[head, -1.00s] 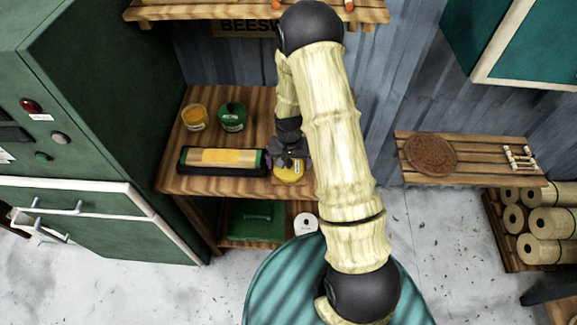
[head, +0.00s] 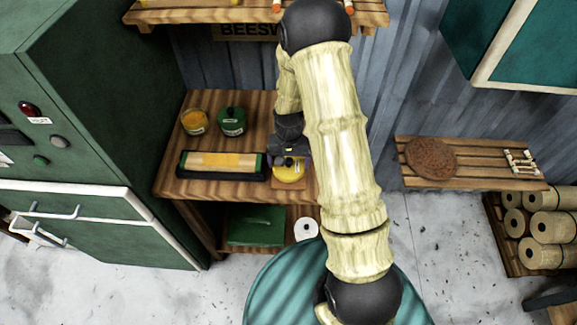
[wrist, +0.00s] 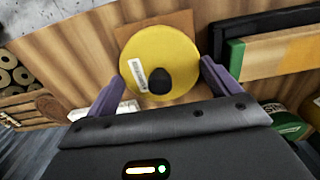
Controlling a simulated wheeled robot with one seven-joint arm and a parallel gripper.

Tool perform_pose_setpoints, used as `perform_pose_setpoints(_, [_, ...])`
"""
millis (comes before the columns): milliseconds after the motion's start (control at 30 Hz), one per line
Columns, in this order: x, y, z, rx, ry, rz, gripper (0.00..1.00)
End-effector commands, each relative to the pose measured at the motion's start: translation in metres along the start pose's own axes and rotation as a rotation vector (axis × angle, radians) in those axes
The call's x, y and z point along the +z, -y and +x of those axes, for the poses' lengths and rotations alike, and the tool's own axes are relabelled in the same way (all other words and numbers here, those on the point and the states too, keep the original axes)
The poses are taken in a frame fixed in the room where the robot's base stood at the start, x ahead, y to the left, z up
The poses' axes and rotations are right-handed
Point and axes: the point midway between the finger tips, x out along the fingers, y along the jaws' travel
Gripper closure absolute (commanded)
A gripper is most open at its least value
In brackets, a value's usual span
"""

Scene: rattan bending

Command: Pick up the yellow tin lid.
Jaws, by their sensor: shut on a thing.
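The yellow tin lid (head: 289,174) is a round disc with a black knob and a white label, at the right front of the wooden shelf. It also shows in the wrist view (wrist: 160,50), over a flat orange-brown square (wrist: 133,34). My gripper (wrist: 164,73) has one purple finger at each side of the lid and is shut on it. In the head view my gripper (head: 288,158) is directly above the lid, and my arm hides part of this area. I cannot tell whether the lid is clear of the square.
A black-framed tray (head: 222,164) with a yellow sheet lies close left of the lid. An orange jar (head: 194,122) and a green tin (head: 232,121) stand behind it. A green box (head: 256,225) and white roll (head: 306,229) are below. An upper shelf (head: 210,11) overhangs the back.

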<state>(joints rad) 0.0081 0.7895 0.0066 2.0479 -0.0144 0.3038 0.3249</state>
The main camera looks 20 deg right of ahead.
Motion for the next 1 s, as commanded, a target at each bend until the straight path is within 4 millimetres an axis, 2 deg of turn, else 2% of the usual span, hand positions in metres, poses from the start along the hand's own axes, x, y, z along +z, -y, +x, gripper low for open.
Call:
perform_pose_setpoints(200, [-0.001,0.000,-0.038,-0.001,-0.006,-0.001,0.33])
perform_pose_setpoints(400, [-0.001,0.000,-0.065,0.000,-0.003,-0.002,0.33])
perform_pose_setpoints(567, [0.000,0.000,-0.072,0.000,0.000,-0.001,0.33])
perform_pose_setpoints(1000, [0.000,0.000,-0.072,0.000,0.000,0.000,0.33])
